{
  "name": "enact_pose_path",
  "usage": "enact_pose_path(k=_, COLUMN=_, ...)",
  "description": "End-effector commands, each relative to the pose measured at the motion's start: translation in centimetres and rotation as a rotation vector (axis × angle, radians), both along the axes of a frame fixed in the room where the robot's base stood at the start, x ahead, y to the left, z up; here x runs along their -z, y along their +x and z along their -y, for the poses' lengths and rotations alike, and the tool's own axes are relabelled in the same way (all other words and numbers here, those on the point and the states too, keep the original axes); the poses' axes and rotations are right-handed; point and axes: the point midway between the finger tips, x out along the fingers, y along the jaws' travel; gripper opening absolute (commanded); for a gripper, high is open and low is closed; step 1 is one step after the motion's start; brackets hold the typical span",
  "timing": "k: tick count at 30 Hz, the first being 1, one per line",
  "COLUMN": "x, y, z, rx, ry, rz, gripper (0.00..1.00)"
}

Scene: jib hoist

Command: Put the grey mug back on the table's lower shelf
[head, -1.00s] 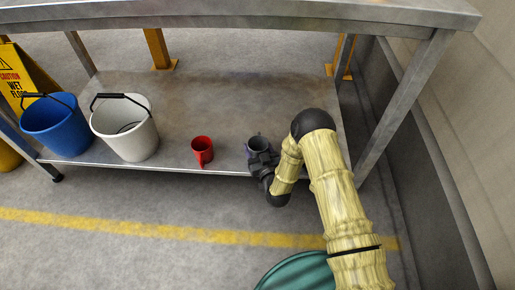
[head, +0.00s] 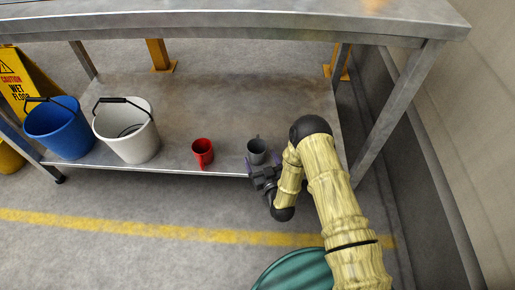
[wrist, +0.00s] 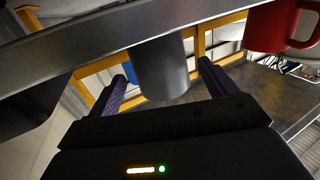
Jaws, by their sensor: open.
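The grey mug (head: 257,150) stands upright on the lower shelf (head: 205,105), near its front edge and right of the red mug (head: 203,152). My gripper (head: 264,168) is open just in front of the grey mug, at the shelf's front edge. In the wrist view, which is tilted, the grey mug (wrist: 163,66) shows beyond and between the spread purple fingers (wrist: 164,78). A gap shows on both sides of it, so the jaws do not grip it.
A white bucket (head: 128,138) and a blue bucket (head: 58,132) stand on the shelf's left part. The tabletop (head: 230,22) overhangs the shelf. A table leg (head: 402,105) and a wall (head: 480,100) lie to the right. A green round object (head: 295,272) is at the bottom.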

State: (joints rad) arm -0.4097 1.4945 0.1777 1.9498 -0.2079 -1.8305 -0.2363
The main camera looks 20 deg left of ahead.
Motion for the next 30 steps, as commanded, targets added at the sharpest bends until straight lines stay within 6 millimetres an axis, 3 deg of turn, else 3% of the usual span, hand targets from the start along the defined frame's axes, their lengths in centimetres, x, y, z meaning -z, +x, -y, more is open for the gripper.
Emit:
enact_pose_path(k=7, x=-0.4, y=-4.0, z=2.9, rx=0.000, ry=-0.003, rz=-0.005, gripper=0.84)
enact_pose_path(k=12, x=-0.2, y=-5.1, z=3.9, rx=0.002, ry=-0.001, rz=-0.004, gripper=0.84)
enact_pose_path(k=30, x=0.0, y=-5.6, z=4.1, rx=-0.001, ry=0.001, rz=0.001, gripper=0.84)
